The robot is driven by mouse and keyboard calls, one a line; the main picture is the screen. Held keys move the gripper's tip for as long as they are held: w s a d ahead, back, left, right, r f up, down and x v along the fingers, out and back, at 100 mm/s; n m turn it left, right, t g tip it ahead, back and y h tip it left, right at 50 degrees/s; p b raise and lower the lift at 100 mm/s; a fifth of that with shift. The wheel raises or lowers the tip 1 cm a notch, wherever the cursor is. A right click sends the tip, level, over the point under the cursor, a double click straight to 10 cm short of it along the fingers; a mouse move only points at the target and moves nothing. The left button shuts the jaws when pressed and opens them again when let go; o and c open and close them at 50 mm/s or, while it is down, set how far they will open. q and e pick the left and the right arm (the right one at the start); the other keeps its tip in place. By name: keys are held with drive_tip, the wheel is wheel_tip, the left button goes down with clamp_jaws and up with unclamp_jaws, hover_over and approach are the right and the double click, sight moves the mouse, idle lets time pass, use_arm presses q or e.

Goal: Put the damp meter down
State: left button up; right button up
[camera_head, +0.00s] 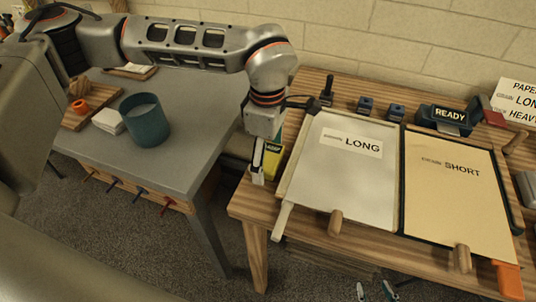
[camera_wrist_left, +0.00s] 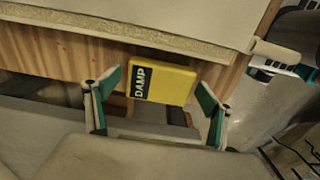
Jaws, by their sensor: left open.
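The damp meter (camera_wrist_left: 172,82) is a yellow block with a dark DAMP label. In the left wrist view it lies on the wooden strip between a pale tray and the table edge. In the head view it shows as a yellow patch (camera_head: 273,158) at the table's left edge, partly hidden by my gripper. My left gripper (camera_head: 265,170) is open, its teal-padded fingers (camera_wrist_left: 159,84) apart on either side of the meter with gaps visible. My right gripper (camera_head: 374,290) shows only its teal fingertips at the bottom of the head view, apart.
The LONG tray (camera_head: 330,190) and SHORT tray (camera_head: 450,205) fill most of the wooden table (camera_head: 245,207). A READY block (camera_head: 449,114) and small blue blocks stand behind them. The grey table (camera_head: 192,165) at left holds a teal pot (camera_head: 146,124) and white stack (camera_head: 108,121).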

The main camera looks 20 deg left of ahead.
sight(268, 156)
use_arm(q)
wheel_tip(268, 156, up, 12)
drive_tip(key=shift+r, duration=0.15)
idle(0.3)
drive_tip(key=shift+p, duration=0.3)
